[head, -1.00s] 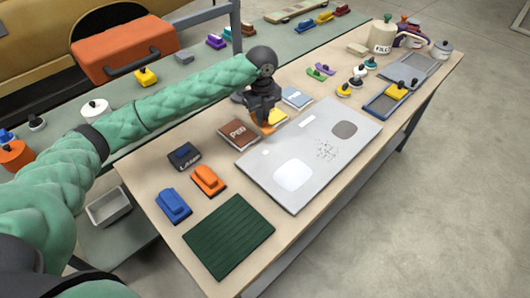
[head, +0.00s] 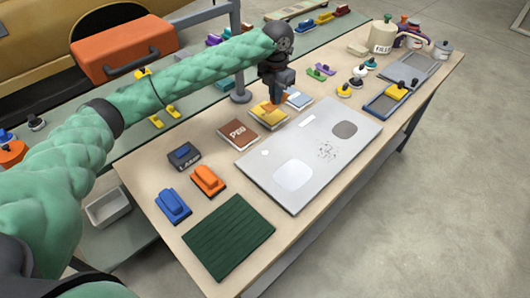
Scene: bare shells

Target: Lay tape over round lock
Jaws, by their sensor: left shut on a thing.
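My left gripper (head: 279,101) is shut on a small orange piece, which may be tape, over the flat yellow pack (head: 263,119). The dark fingers hide much of this piece, and I cannot tell if it touches the pack. A light grey panel (head: 260,170) lies on the bench, just in front of the packs. A small pale round spot (head: 265,152) on its left part may be the round lock. The panel also bears a white rounded patch (head: 292,175), a dark grey oval (head: 344,129) and a white strip (head: 307,119). My right gripper is not in view.
A brown PEG pack (head: 238,134) and a pale blue pack (head: 298,98) flank the yellow one. Orange (head: 208,180) and blue (head: 173,205) blocks and a green ribbed mat (head: 229,236) lie nearer. Blue tray (head: 388,107) stands right of the panel.

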